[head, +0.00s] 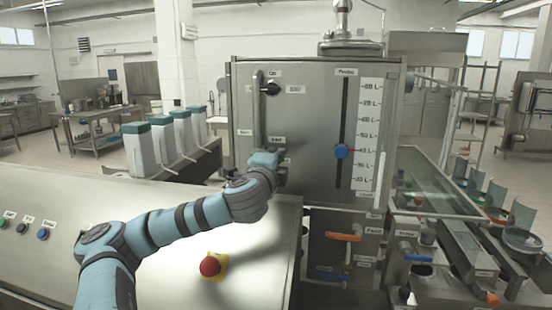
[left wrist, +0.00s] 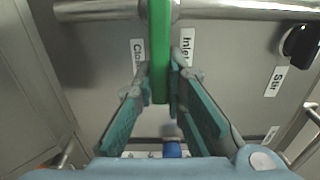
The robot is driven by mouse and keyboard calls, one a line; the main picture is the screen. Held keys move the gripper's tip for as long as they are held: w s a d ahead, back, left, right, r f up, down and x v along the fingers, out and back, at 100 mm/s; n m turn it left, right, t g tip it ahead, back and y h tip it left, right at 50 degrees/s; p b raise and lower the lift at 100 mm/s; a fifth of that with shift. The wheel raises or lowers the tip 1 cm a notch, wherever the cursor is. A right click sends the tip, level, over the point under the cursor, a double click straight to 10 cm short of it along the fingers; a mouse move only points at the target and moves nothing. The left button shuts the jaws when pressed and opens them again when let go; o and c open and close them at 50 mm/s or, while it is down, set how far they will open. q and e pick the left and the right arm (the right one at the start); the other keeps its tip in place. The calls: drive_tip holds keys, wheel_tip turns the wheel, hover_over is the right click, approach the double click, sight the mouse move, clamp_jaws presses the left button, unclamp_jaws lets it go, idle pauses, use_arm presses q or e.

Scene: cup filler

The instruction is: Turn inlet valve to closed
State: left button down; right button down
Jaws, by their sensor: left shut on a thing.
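The inlet valve's green handle (left wrist: 159,50) shows in the left wrist view, crossing the metal pipe (left wrist: 225,10) and standing square to it. My left gripper (left wrist: 160,84) is shut on this handle, with one finger on each side. A partly covered label starting "Clo" (left wrist: 138,53) is left of the handle, and an "Inlet" label (left wrist: 187,46) is right of it. In the head view the pipe (head: 259,105) runs down the left of the steel panel (head: 305,120). My left arm hides the valve there. My right gripper is in neither view.
A black knob (head: 271,88) is near the panel's top left. A blue slider knob (head: 341,151) sits on a scale at the right. An orange handle (head: 343,237) is below. A red button (head: 209,266) is on the steel surface under my left arm.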

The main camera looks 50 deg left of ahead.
use_arm(q)
drive_tip(key=shift+f, duration=0.1)
drive_tip(key=c, duration=1.6)
unclamp_jaws()
drive_tip(key=shift+w, duration=0.1)
wheel_tip(320, 180, up, 10)
drive_tip(key=shift+w+f, duration=0.1)
